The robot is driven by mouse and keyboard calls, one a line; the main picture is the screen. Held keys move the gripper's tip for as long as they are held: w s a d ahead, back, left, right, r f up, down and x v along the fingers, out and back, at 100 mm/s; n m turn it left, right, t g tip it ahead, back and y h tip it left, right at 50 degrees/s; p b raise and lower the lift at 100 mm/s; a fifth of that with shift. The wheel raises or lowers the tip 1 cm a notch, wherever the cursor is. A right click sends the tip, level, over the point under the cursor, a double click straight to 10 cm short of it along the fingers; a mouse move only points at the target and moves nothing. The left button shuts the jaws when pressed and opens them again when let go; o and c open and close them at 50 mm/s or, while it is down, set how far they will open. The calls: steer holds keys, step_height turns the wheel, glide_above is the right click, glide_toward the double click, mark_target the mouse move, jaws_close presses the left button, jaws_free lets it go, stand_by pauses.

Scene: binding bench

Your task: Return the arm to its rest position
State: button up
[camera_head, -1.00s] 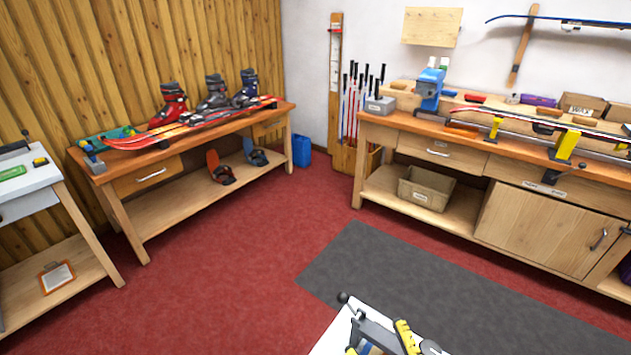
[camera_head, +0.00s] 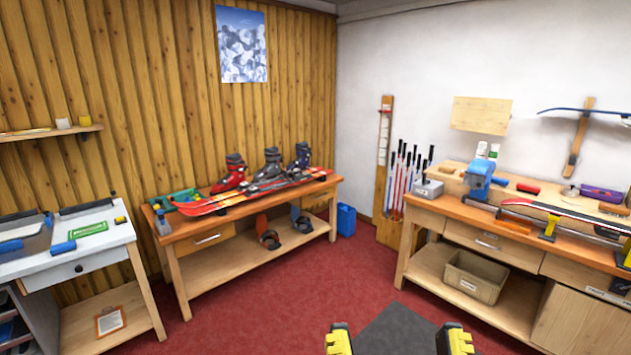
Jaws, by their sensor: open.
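My gripper (camera_head: 396,342) shows at the bottom edge of the head view. Its two black and yellow fingers stand wide apart, with only the dark floor mat seen between them. It is open and holds nothing that I can see. The rest of my arm is below the picture. The gripper is out over the floor, apart from the benches.
A bench (camera_head: 207,255) with red skis (camera_head: 215,203) and ski boots (camera_head: 232,175) stands along the wood wall. A workbench (camera_head: 428,214) with a blue vise (camera_head: 479,180) is at right, a white-topped table (camera_head: 100,243) at left. Red carpet (camera_head: 270,310) between them is clear.

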step_height(320, 180, up, 28)
steer(key=p, duration=2.4)
steer(key=shift+f, duration=0.2)
